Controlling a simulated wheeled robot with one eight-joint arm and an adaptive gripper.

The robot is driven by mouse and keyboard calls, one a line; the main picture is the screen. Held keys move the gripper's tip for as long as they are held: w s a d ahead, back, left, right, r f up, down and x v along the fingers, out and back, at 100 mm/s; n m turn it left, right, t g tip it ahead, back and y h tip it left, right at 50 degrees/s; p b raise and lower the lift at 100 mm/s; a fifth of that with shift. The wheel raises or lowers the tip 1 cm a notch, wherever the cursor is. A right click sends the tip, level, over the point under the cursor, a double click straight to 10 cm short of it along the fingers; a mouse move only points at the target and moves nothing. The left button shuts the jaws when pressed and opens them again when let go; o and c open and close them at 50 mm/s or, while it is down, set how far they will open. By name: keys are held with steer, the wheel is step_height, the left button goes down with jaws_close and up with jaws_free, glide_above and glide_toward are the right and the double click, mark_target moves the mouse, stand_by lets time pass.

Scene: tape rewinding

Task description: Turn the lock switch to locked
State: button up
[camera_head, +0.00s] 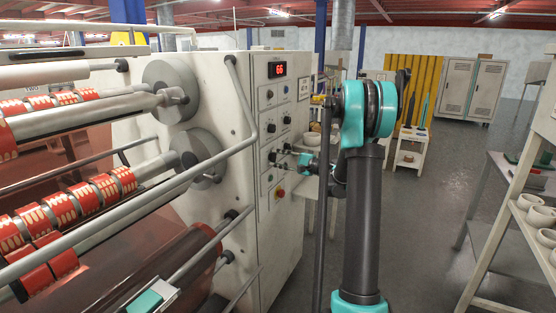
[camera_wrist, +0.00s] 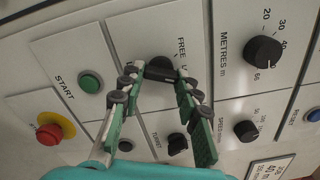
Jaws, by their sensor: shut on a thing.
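The lock switch (camera_wrist: 160,66) is a black knob on the white control panel, with the word FREE beside it and another label partly covered by a finger. My gripper (camera_wrist: 156,76) has its two green-padded fingers on either side of this knob, closed on it. Its pointer is hidden between the fingertips, so I cannot tell which way it is turned. In the head view my gripper (camera_head: 280,158) reaches the front of the panel (camera_head: 263,110) from the right, and the knob is too small to make out there.
In the wrist view, a green START button (camera_wrist: 90,82) and a red stop button (camera_wrist: 50,132) on yellow lie left. A METRES knob (camera_wrist: 263,52), a SPEED knob (camera_wrist: 246,130) and another black knob (camera_wrist: 178,142) are close. A grey bar (camera_head: 247,105) runs left of the panel.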

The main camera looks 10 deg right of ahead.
steer(key=shift+m, duration=0.7)
steer(key=o, duration=1.1)
steer(key=v, duration=1.2)
